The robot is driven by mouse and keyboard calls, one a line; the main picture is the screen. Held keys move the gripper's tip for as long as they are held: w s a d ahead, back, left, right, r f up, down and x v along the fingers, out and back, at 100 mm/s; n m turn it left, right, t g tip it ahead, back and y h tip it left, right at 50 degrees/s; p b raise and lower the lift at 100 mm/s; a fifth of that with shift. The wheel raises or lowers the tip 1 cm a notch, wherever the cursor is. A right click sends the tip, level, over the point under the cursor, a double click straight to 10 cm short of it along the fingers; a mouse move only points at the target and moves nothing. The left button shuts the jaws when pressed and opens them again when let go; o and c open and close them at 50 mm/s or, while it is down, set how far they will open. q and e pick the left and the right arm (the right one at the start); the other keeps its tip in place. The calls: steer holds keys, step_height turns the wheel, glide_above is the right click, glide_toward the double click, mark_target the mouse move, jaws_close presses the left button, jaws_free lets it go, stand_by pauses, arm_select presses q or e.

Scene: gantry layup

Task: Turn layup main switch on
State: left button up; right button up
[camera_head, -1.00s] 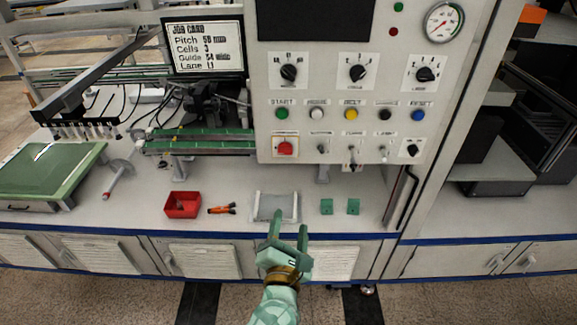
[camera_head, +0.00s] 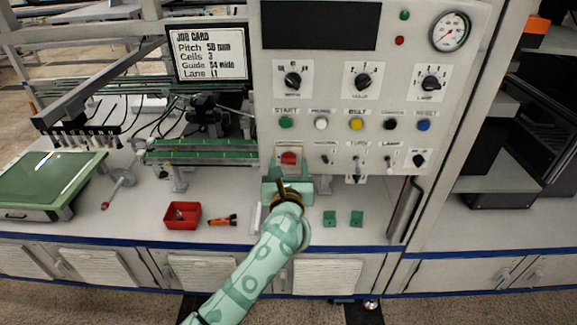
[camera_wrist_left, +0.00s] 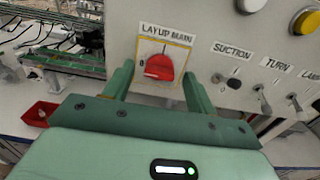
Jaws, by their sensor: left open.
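The layup main switch is a red knob (camera_head: 289,158) on a white, yellow-edged plate low at the left of the control panel. In the left wrist view the red knob (camera_wrist_left: 159,67) sits under the label LAYUP MAIN, with a 0 mark at its left. My left gripper (camera_head: 287,178) is just below the switch in the head view. In the left wrist view its two green fingers (camera_wrist_left: 158,82) are spread apart, one on each side of the knob in the picture. Nothing is held between them. Whether they touch the panel I cannot tell. My right gripper is not seen.
Toggles for SUCTION (camera_wrist_left: 233,83) and TURN (camera_wrist_left: 263,100) stand right of the switch. The START button (camera_head: 286,123) is above it. A red bin (camera_head: 182,215), an orange-handled tool (camera_head: 222,220) and green blocks (camera_head: 343,218) lie on the bench below.

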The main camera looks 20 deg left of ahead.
arm_select(q)
steer(key=shift+w+a, duration=0.2)
steer(key=shift+w, duration=0.4)
steer(key=c, duration=1)
